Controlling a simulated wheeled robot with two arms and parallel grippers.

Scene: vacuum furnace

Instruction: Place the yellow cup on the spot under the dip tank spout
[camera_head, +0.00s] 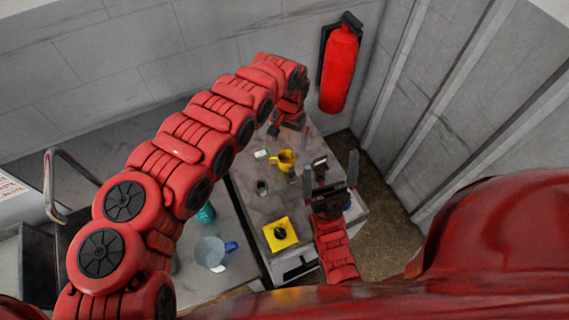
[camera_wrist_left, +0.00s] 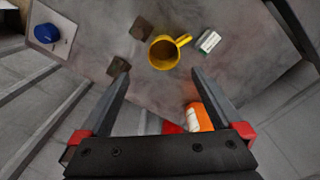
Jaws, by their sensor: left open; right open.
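The yellow cup (camera_head: 285,160) stands upright on the grey worktop, handle to the left in the head view. In the left wrist view the yellow cup (camera_wrist_left: 163,54) lies just beyond the fingertips, handle to the upper right. My left gripper (camera_head: 289,129) is open and empty at the far end of the worktop; its spread fingers show in the left wrist view (camera_wrist_left: 158,78), apart from the cup. My right gripper (camera_head: 330,173) is open and empty, right of the cup and nearer to me. I cannot make out the dip tank spout or the spot under it.
A small metal cylinder (camera_head: 262,187), a small white box (camera_head: 261,155) and a yellow plate with a black knob (camera_head: 280,234) are on the worktop. A clear jug with blue handle (camera_head: 209,251) stands on the left counter. An orange bottle (camera_wrist_left: 199,118) shows near my left fingers.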

